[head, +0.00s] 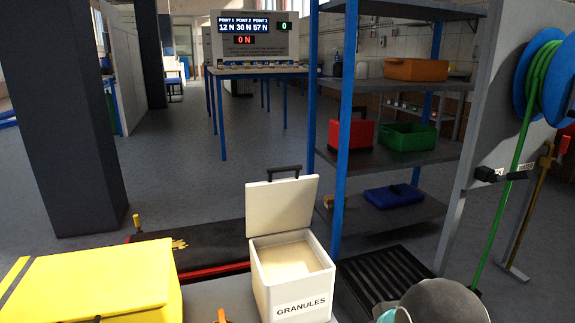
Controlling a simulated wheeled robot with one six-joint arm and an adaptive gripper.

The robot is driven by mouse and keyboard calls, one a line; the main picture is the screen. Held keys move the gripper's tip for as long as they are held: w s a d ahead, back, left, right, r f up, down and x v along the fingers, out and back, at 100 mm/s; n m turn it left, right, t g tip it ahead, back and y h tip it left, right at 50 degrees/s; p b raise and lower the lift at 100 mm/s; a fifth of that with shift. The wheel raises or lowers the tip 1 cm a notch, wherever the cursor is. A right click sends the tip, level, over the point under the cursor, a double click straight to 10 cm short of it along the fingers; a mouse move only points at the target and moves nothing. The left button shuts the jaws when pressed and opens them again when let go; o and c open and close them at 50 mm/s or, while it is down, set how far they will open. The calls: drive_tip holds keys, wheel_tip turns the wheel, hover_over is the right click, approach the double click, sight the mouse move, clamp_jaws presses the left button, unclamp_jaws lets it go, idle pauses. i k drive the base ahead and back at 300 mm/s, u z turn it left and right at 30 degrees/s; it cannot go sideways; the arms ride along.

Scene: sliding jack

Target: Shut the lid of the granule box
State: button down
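The granule box (292,292) is a white box marked "GRANULES" and stands at the bottom centre of the head view. Its white lid (282,207) is open and stands up at the back edge, tilted slightly. A black handle (284,171) sits on the lid's top edge. Pale granules (289,262) show inside the box. My gripper is not in view. A grey rounded part with a teal cap, at the bottom edge right of the box, looks like part of my arm.
A yellow case (95,285) stands left of the box. A blue-posted shelf (400,157) with bins rises behind it on the right, near a green hose reel (545,75). A black slatted grate (385,275) lies right of the box. Open floor (190,165) lies behind.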

sight(283, 205)
drive_tip(key=z, duration=0.3)
drive_tip(key=i, duration=1.1)
drive_tip(key=u, duration=0.4)
